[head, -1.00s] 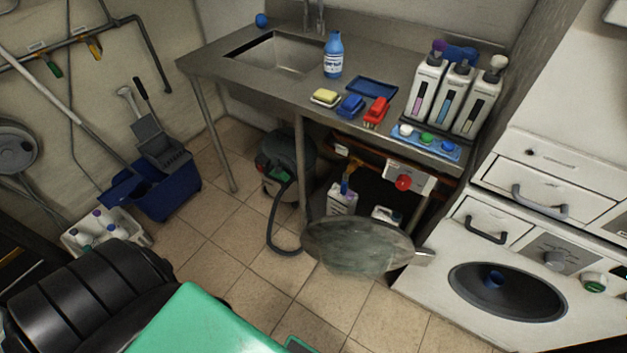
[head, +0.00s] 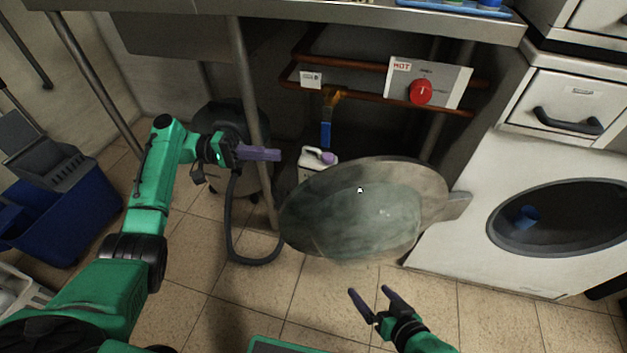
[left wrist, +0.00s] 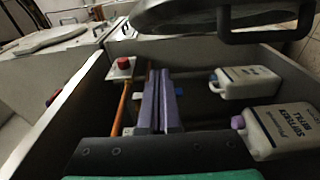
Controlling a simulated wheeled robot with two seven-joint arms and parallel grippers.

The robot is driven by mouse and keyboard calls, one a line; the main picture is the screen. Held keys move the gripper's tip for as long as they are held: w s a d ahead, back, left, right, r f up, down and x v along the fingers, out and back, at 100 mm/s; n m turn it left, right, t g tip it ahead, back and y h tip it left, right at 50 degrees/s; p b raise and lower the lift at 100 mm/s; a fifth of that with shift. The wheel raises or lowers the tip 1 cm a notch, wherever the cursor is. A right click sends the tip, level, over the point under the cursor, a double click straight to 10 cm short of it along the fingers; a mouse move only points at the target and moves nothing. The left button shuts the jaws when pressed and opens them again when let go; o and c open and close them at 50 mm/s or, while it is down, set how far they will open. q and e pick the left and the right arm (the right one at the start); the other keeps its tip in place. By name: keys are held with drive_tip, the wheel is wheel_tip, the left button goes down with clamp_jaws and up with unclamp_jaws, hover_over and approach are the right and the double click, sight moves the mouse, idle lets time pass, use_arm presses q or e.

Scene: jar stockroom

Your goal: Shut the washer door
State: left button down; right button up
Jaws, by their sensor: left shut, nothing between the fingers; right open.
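The washer door (head: 335,215) is a round, greyish glass disc, swung wide open to the left of the white washer (head: 455,235). Its hinge side meets the washer front. The dark round washer opening (head: 575,222) is uncovered, with a blue cup (head: 526,215) inside. My left gripper (head: 278,153) is shut and empty, to the upper left of the door and apart from it in the picture. Its closed purple-grey fingers also show in the left wrist view (left wrist: 160,100). My right gripper (head: 372,296) is open and empty, below the door and in front of it.
A steel table leg (head: 250,90) stands behind my left gripper, near a dark vacuum (head: 228,120) with its hose. Copper pipes and a red knob (head: 420,92) are under the counter. White bottles (head: 312,158) stand behind the door.

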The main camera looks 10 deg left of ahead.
use_arm(q)
drive_tip(key=s+d, duration=0.3)
drive_tip(key=d, duration=0.6)
drive_tip(key=shift+d, duration=0.2)
drive_tip(key=shift+s, duration=0.1)
